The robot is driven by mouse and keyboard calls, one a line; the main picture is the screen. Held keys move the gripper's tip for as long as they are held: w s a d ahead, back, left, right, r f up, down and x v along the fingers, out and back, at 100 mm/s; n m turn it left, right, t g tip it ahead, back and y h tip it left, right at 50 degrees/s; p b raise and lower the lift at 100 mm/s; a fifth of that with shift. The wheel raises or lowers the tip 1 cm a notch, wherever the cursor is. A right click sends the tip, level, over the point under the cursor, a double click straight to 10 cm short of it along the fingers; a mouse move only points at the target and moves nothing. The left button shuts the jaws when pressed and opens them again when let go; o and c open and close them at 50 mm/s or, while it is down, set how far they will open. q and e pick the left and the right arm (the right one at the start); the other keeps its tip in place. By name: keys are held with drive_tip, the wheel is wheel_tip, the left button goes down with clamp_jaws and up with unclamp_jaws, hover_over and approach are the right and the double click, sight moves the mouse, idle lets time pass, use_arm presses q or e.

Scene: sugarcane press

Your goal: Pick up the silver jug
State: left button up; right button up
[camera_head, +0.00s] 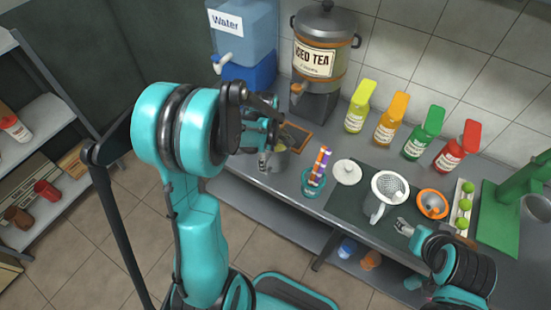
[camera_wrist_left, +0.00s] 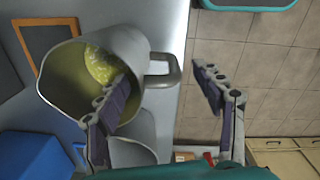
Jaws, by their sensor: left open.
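A silver jug (camera_head: 277,160) with a yellow-green lump inside stands on the counter. In the left wrist view the silver jug (camera_wrist_left: 75,88) shows its open mouth, with its handle (camera_wrist_left: 171,70) at the right. My left gripper (camera_head: 266,130) is above the jug, partly covering it. In the left wrist view my open left gripper (camera_wrist_left: 161,78) has one finger over the jug's mouth and the other beyond the handle. The handle appears between them; contact is unclear. My right gripper (camera_head: 404,228) is beside a second silver jug (camera_head: 375,209) with a strainer (camera_head: 390,187) on top.
A teal container with colourful packets (camera_head: 318,170) and a white lid (camera_head: 346,172) are right of the jug. The iced tea dispenser (camera_head: 320,60) and water dispenser (camera_head: 245,40) stand behind. Several bottles (camera_head: 393,117) line the wall. A green press (camera_head: 505,210) is far right.

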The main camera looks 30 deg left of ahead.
use_arm(q)
drive_tip(key=shift+f, duration=0.45)
drive_tip(key=shift+r, duration=0.1)
clamp_jaws()
drive_tip(key=shift+r, duration=0.1)
